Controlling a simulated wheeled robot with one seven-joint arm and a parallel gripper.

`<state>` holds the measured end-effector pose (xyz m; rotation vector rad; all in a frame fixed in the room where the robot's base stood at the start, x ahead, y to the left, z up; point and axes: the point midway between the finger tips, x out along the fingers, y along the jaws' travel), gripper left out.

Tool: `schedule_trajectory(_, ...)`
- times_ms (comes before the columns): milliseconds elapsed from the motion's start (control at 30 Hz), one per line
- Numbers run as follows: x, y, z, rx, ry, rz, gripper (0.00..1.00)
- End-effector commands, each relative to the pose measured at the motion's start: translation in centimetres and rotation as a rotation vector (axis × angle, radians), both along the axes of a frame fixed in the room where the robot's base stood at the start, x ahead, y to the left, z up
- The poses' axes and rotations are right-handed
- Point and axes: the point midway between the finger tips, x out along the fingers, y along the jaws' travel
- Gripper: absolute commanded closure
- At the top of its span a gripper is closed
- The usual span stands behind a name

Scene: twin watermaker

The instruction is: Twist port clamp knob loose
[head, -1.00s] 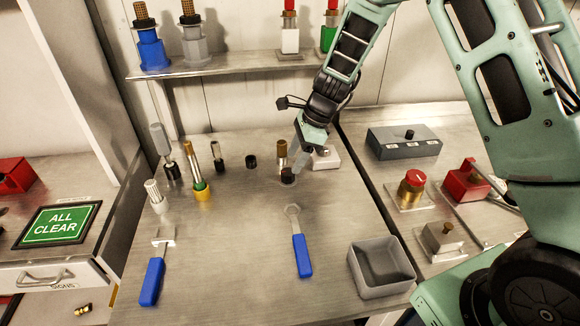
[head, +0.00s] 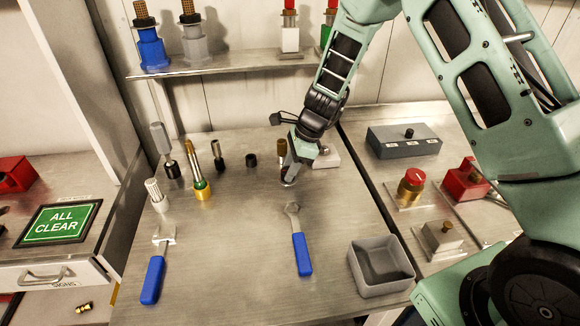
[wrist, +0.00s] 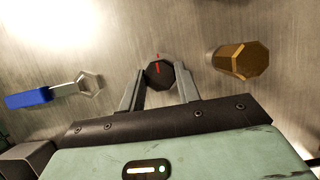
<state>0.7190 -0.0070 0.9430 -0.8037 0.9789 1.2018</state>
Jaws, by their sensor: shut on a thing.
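The port clamp knob is a small black, many-sided knob (wrist: 159,74) with a red line across its top. In the wrist view it sits between the two grey fingers of my gripper (wrist: 160,80), which is shut on it. In the head view my gripper (head: 289,178) points down at the bench, and its fingers and wrist hide most of the knob.
A brass hex-topped post (wrist: 240,60) stands close to the right finger in the wrist view. A blue-handled wrench (head: 301,250) lies in front on the bench. A grey bin (head: 381,268) stands front right. Several upright fittings, including a black cap (head: 252,160), stand to the left.

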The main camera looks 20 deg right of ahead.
Motion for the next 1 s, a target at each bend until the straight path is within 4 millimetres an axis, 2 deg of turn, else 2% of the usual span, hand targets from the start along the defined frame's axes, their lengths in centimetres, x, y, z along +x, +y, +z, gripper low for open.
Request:
schedule_trajectory(367,0.11,-0.01,0.17,0.002,0.0,0.119,0.9)
schedule_trajectory(1000,0.49,0.12,0.07,0.002,-0.001,0.7,0.9)
